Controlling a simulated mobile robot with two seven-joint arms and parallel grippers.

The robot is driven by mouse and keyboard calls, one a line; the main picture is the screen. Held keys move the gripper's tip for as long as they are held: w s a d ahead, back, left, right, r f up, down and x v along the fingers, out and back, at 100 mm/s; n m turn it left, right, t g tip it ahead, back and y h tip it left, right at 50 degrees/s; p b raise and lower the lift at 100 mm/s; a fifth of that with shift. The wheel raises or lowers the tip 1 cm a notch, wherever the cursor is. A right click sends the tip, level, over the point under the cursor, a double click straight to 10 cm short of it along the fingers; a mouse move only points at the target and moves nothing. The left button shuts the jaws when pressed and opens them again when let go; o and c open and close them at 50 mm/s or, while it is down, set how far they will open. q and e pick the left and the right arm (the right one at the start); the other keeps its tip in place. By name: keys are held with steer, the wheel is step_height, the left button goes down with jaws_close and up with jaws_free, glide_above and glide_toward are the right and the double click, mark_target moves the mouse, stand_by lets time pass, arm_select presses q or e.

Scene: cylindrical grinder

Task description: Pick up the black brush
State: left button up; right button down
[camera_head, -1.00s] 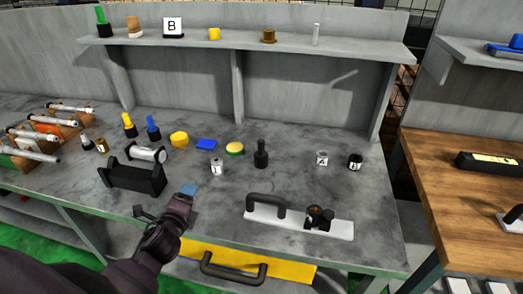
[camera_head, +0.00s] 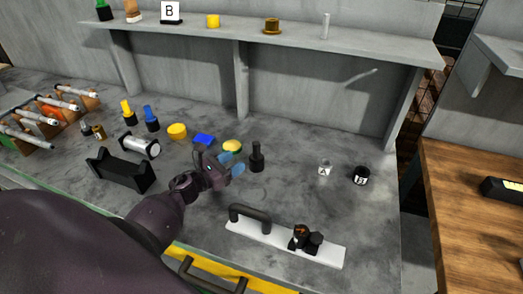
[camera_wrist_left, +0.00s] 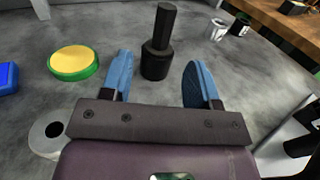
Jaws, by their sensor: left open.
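The black brush (camera_head: 257,158) stands upright on the grey workbench (camera_head: 310,205), a narrow handle above a wider base. My left gripper (camera_head: 232,165) is just left of it in the head view, its blue fingers spread and empty. In the left wrist view the brush (camera_wrist_left: 158,50) stands upright, centred between the open fingers and a little ahead of them. The fingers do not appear to touch it. My right gripper is not in view.
A yellow-green round piece (camera_head: 232,146) and a blue block (camera_head: 203,139) are close by on the left. A white plate with a black handle (camera_head: 290,243) lies in front.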

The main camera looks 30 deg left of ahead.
mark_target(256, 151)
arm_select(q)
steer(key=x, duration=0.3)
steer(key=shift+w, duration=0.2)
steer(key=shift+w+d, duration=0.35)
steer(key=shift+w, duration=0.3)
steer(key=x, duration=0.4)
steer(key=shift+w+d+f+p, duration=0.15)
steer(key=shift+w+f+p, duration=0.1)
steer(key=shift+p, duration=0.15)
steer(key=c, duration=1)
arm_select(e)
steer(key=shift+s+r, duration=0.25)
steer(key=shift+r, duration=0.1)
